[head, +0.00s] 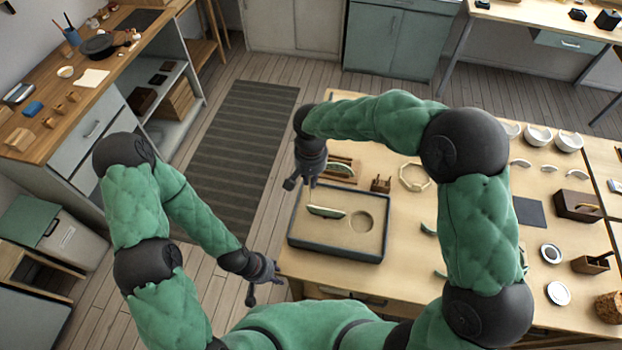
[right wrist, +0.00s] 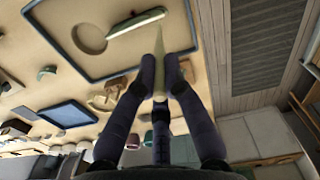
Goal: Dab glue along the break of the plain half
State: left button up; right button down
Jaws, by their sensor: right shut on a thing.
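A half piece with a pale upper edge and a green side (head: 326,212) stands in the sandy bed of the dark-rimmed tray (head: 292,236), beside a round hollow. It also shows at the top of the right wrist view (right wrist: 137,22). My right gripper (head: 302,182) is above the tray's far left corner. It is shut on a pale tapered tool (right wrist: 159,62), whose tip points toward the half's end; I cannot tell whether they touch. Another green half (head: 342,169) rests in a wooden holder behind the tray. My left gripper (head: 262,288) is open and empty, left of the table's edge.
A small wooden block stand (head: 381,184) and a pale ring (head: 414,178) lie behind the tray. Green shards lie right of it, partly behind my right arm. White bowls (head: 538,135), a dark pad (head: 529,211) and a box (head: 577,205) stand farther right. Floor is free at left.

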jog(key=shift+d+r+p, duration=0.1)
jog(key=shift+r+p, duration=0.4)
jog(key=shift+r, duration=0.45)
jog(key=shift+r+p, duration=1.15)
jog(key=shift+r, duration=0.6)
